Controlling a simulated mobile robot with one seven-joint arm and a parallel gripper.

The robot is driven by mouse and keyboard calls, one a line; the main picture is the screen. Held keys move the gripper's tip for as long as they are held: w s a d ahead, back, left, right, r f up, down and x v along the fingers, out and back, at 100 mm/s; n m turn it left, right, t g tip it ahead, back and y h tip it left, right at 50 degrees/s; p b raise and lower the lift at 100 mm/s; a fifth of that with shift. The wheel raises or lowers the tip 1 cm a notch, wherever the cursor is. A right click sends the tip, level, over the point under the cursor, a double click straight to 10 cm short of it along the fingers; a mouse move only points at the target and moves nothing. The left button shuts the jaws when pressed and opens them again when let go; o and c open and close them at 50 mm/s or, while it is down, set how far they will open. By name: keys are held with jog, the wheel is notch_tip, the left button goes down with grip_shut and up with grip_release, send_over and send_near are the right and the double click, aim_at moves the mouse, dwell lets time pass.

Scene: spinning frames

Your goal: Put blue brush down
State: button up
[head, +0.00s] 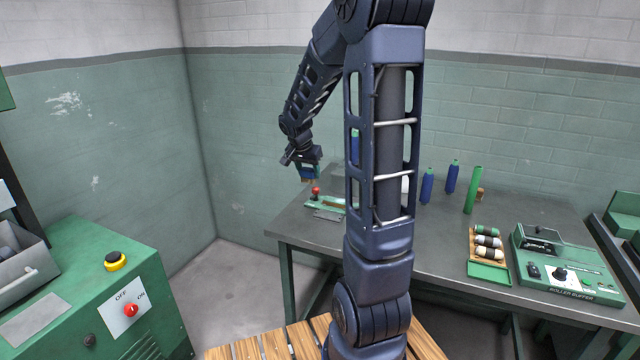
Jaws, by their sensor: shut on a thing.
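My gripper (302,160) is at the end of my arm, left of centre in the head view. It is shut on the blue brush (309,171), a small blue block with a tan lower edge that looks like bristles. The gripper hides part of the brush. The brush is held in the air near the left end of the grey table (480,225). It appears above a green tool with a red knob (316,191); the exact gap is hard to tell.
Blue bottles (428,186) and a green cylinder (473,190) stand on the table. A tray of rollers (471,260) and a green roller buffer (566,275) are at right. A green machine (95,290) stands at left. My arm hides the table's middle.

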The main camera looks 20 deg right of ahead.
jog(key=shift+w+d+r, duration=0.1)
jog(key=shift+d+r, duration=0.05)
jog(key=shift+r, duration=0.9)
jog(key=shift+s+d+r, duration=0.1)
jog(key=shift+d+r, duration=0.1)
jog(key=shift+r, duration=0.8)
jog(key=shift+w+d+r, duration=0.1)
jog(key=shift+d+r, duration=0.05)
jog(key=shift+r, duration=0.9)
jog(key=w+d+r+m+g, duration=0.1)
jog(key=d+m, duration=0.4)
jog(key=d, duration=3.1)
jog(key=s+d+m+g, duration=0.1)
jog(key=s+d, duration=0.7)
jog(key=d, duration=0.4)
jog(key=s+d+f+m+h, duration=0.1)
jog(key=s+d+m, duration=0.1)
jog(key=s+d, duration=0.8)
jog(key=s+d+m+g, duration=0.1)
jog(key=s+d, duration=0.5)
jog(key=d, duration=0.7)
jog(key=f, duration=2.5)
jog(key=shift+s+d+f, duration=0.15)
jog(key=shift+s, duration=0.05)
jog(key=shift+f, duration=0.1)
jog(key=o, duration=1)
jog(key=shift+c, duration=0.2)
